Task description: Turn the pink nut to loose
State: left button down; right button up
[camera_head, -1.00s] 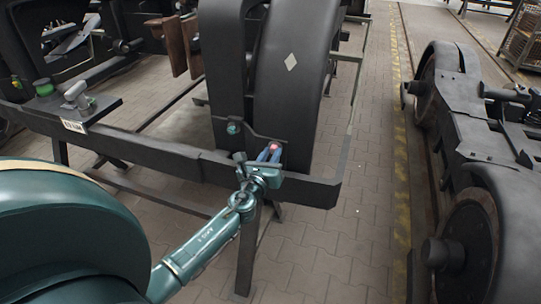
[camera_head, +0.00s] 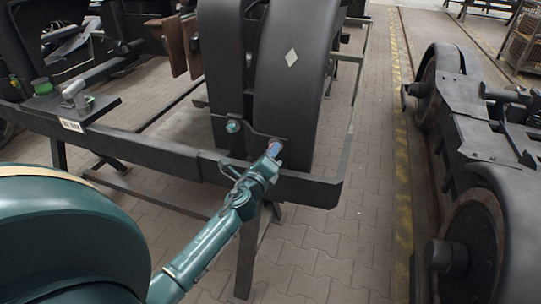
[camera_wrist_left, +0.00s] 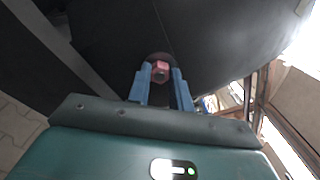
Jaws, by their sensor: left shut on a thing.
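The pink nut (camera_wrist_left: 160,70) sits on the dark fender bracket, and the left wrist view shows it between the two blue fingers of my left gripper (camera_wrist_left: 161,82). The fingers are shut on its sides. In the head view my left gripper (camera_head: 274,150) reaches the lower edge of the black wheel fender (camera_head: 290,85), where the nut is mostly hidden by the fingers. A teal nut (camera_head: 232,126) sits on the same bracket to the left. My right gripper is in neither view.
A black frame beam (camera_head: 150,148) runs under the fender, close to my left wrist. A small black shelf (camera_head: 85,108) with a label and a grey tool is at the left. Another bogie (camera_head: 475,150) stands at the right, across a clear paved aisle.

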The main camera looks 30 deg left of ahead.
pick_arm(q)
jog(key=shift+f+n+p, duration=0.1)
jog(key=shift+n+p, duration=1.5)
jog(key=shift+n, duration=9.4)
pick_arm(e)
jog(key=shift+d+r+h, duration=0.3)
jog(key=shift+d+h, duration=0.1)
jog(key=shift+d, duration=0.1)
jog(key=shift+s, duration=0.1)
pick_arm(q)
jog(key=c, duration=1.3)
grip_release()
jog(key=shift+o, duration=0.2)
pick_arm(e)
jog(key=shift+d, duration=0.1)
pick_arm(q)
jog(key=shift+s, duration=0.1)
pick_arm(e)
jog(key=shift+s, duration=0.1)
